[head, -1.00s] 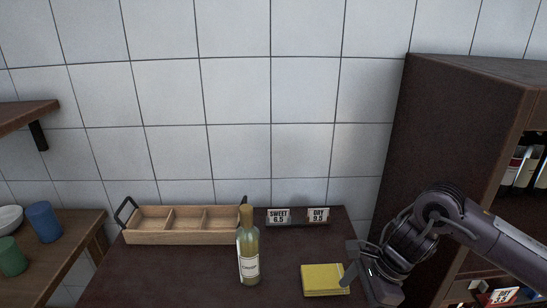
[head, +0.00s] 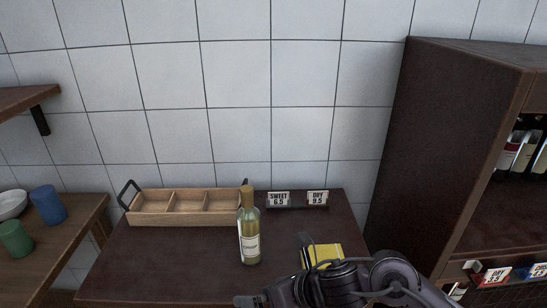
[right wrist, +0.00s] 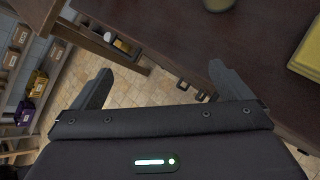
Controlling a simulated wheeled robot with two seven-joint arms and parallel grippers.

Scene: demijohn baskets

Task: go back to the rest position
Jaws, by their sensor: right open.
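My right gripper (head: 272,268) is in the lower middle of the head view, over the front of the dark table (head: 160,268). Its jaws are open and empty; the right wrist view shows both fingers (right wrist: 155,78) spread, one over the tiled floor, one by the table edge. The gripper and wrist partly cover a yellow block or cloth-like pad (head: 325,252), whose kind I cannot tell. A light wine bottle (head: 249,235) stands upright just beyond the gripper, apart from it. My left gripper is not in view.
A wooden three-compartment tray (head: 187,219) stands empty at the table's back. A dark bottle cabinet (head: 425,150) is at right. A side table holds a blue cup (head: 48,205), a green cup (head: 15,238) and a bowl (head: 11,204).

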